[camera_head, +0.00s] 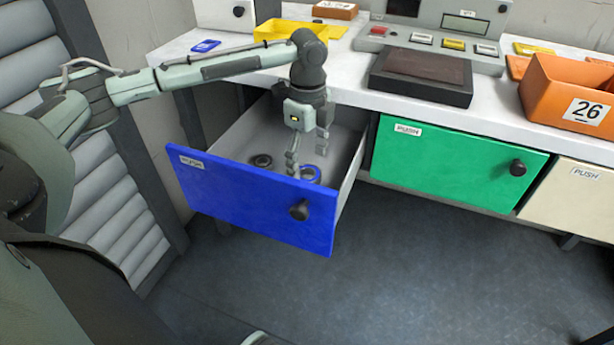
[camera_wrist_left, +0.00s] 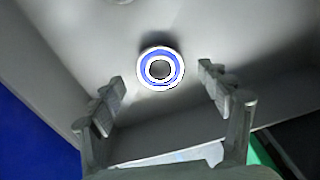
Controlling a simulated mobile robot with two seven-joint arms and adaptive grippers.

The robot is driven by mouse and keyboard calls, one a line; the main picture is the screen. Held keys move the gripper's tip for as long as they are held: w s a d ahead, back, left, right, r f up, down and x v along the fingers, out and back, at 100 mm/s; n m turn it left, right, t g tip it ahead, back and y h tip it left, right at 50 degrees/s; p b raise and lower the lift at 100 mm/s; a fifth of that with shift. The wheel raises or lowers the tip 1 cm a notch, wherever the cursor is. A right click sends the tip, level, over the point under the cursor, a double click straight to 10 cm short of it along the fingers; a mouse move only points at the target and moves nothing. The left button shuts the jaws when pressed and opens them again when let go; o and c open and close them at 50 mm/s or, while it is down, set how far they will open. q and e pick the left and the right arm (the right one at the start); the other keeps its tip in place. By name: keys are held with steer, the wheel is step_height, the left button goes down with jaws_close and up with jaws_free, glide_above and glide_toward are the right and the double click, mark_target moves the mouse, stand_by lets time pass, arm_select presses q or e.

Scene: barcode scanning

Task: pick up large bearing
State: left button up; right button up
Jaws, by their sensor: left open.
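A round bearing with a blue ring (camera_head: 311,180) lies on the floor of the open blue-fronted drawer (camera_head: 250,200). A dark round bearing (camera_head: 262,160) lies to its left in the drawer. The views do not make clear which one is larger. My left gripper (camera_head: 307,152) points down into the drawer, open and empty, above the blue-ringed bearing. In the left wrist view, the blue-ringed bearing (camera_wrist_left: 175,62) shows between and beyond the spread fingertips (camera_wrist_left: 162,85), not touching them. My right gripper is not in view.
The drawer walls stand close around my left gripper. A green drawer (camera_head: 455,165) and a cream drawer (camera_head: 570,195) are shut to the right. A yellow tray (camera_head: 270,30), a dark flat box (camera_head: 420,75) and an orange bin (camera_head: 555,90) stand on the white counter.

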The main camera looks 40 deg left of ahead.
mark_target(307, 176)
arm_select(q)
step_height(307, 176, down, 2)
steer(key=shift+f, duration=0.2)
steer(key=c, duration=1.5)
steer(key=shift+o, duration=0.2)
steer(key=shift+r, duration=0.1)
